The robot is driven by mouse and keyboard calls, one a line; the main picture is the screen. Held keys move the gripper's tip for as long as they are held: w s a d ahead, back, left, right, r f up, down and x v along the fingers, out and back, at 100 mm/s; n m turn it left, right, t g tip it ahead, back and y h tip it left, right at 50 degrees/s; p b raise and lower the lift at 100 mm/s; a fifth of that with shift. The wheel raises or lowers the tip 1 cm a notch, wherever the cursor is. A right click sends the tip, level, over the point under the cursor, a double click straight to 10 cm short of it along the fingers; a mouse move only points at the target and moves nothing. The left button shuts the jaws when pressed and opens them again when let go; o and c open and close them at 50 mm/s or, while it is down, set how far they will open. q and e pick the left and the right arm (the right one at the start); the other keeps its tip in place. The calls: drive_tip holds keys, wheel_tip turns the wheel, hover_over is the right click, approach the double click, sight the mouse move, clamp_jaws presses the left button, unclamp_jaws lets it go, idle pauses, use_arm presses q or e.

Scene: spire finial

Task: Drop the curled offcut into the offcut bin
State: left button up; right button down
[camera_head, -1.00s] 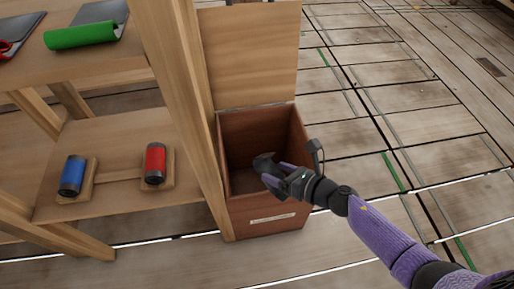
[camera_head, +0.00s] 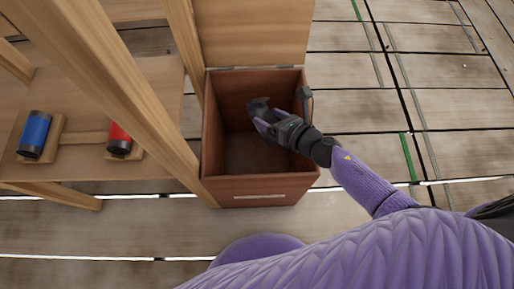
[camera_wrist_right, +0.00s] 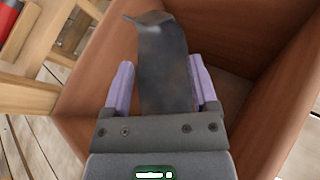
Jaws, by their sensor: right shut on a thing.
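The curled offcut is a dark grey bent strip (camera_wrist_right: 162,62), held between the two purple fingers of my right gripper (camera_wrist_right: 163,88) in the right wrist view. In the head view the offcut (camera_head: 258,106) shows small and dark at the tip of my right gripper (camera_head: 268,121). The offcut bin (camera_head: 262,189) is a brown wooden box with its lid (camera_head: 255,35) standing open at the back. My right gripper and the offcut are over the bin's open mouth. I cannot tell how deep they are. My left gripper is not in view.
A wooden shelf unit stands left of the bin, its post (camera_head: 184,140) close beside the bin wall. A blue cylinder (camera_head: 34,134) and a red cylinder (camera_head: 119,140) lie on holders on its lower shelf. The plank floor right of the bin is clear.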

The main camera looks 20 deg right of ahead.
drive_tip(key=shift+r, duration=0.1)
unclamp_jaws()
drive_tip(key=p+v, duration=0.3)
drive_tip(key=v, duration=0.7)
drive_tip(key=shift+p, duration=0.35)
